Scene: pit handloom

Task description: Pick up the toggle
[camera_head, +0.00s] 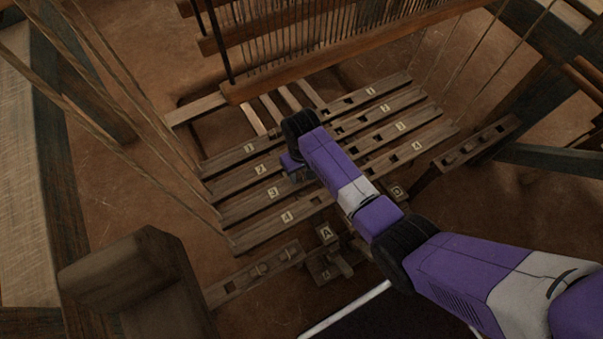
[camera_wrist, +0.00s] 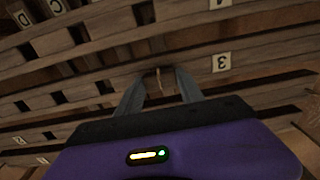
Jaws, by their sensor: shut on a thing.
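My gripper (camera_wrist: 158,88) reaches down to the slotted wooden bars in the wrist view, its two grey fingers on either side of a small brown wooden piece (camera_wrist: 158,77), which looks like the toggle. The fingers are shut on it. It is at a bar beside the label 3 (camera_wrist: 221,62). The piece is small and dark, so I cannot tell whether it still sits in a slot. In the head view my gripper (camera_head: 293,166) is over the middle of the bars, and my arm hides the toggle.
Several numbered wooden bars (camera_head: 262,206) lie side by side under my arm. A wooden beam with upright rods (camera_head: 300,78) stands behind them. Cords slant down at the left. Blocks with letter labels, one marked A (camera_head: 326,233), stand in front. Brown floor (camera_head: 150,190) is open at the left.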

